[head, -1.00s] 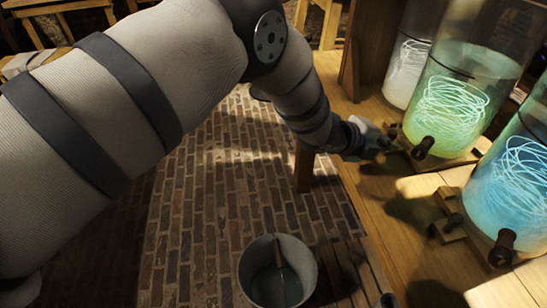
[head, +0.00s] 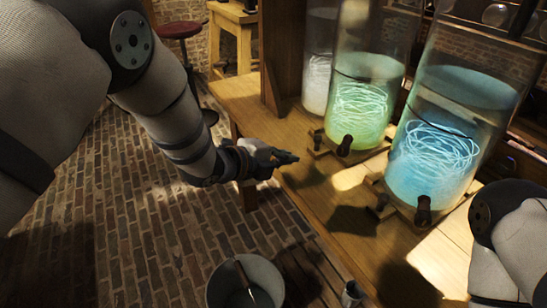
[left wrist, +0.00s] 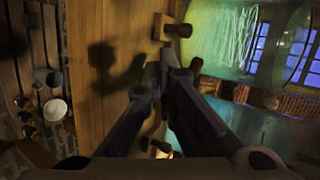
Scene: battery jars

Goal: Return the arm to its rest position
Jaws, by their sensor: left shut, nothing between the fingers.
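My left gripper (head: 286,158) is at the left edge of the wooden table (head: 310,205), in front of the green jar's tap. Its fingers are together and empty; they also show closed in the left wrist view (left wrist: 160,70). My left arm reaches in from the left side of the head view. Part of my right arm shows at the lower right of the head view; its gripper is out of sight.
A pale jar (head: 319,70), a green glowing jar (head: 362,98) and a blue glowing jar (head: 434,145) stand along the table with dark taps. A bucket (head: 245,285) stands on the brick floor. A red stool (head: 180,30) is at the back left.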

